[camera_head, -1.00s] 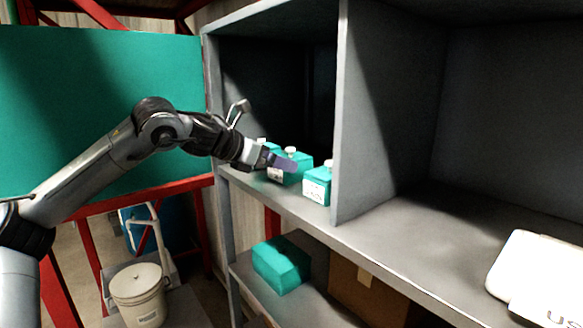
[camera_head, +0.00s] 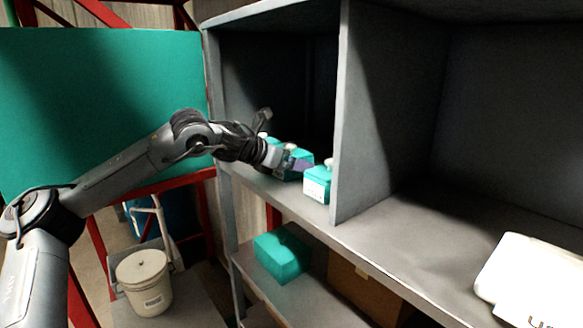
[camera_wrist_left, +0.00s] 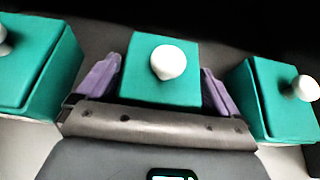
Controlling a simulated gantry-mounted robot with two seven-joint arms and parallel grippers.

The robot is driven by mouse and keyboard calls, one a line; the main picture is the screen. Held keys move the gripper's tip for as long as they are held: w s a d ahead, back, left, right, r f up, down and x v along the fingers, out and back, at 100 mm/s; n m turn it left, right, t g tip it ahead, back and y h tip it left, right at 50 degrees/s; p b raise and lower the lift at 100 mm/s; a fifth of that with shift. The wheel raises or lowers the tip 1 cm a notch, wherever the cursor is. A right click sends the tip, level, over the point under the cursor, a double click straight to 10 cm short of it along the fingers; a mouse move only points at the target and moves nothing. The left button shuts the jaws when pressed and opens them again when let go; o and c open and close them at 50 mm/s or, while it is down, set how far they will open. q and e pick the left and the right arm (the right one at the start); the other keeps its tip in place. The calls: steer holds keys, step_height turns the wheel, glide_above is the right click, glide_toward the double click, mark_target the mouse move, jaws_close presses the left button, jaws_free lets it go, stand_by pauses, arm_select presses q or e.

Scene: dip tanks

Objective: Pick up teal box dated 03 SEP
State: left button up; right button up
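Several teal boxes with white knobs stand in a row on the shelf. In the left wrist view, the middle box (camera_wrist_left: 150,88) sits between the two purple fingers of my left gripper (camera_wrist_left: 160,85), with a box on the left (camera_wrist_left: 40,70) and a box on the right (camera_wrist_left: 275,95). The fingers are apart, one on each side of the middle box. In the head view, my left gripper (camera_head: 292,160) is at the middle box, partly hiding it, and the right box (camera_head: 317,184) shows a white label. I cannot read any date. My right gripper is not in view.
A grey divider (camera_head: 350,120) stands just right of the row. A teal block (camera_head: 281,255) lies on the lower shelf. A white object (camera_head: 530,275) is on the right shelf, and a white bucket (camera_head: 145,285) stands at lower left.

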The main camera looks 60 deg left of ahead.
arm_select(q)
steer(key=c, duration=0.7)
steer(key=shift+c, duration=0.6)
steer(key=shift+r, duration=0.15)
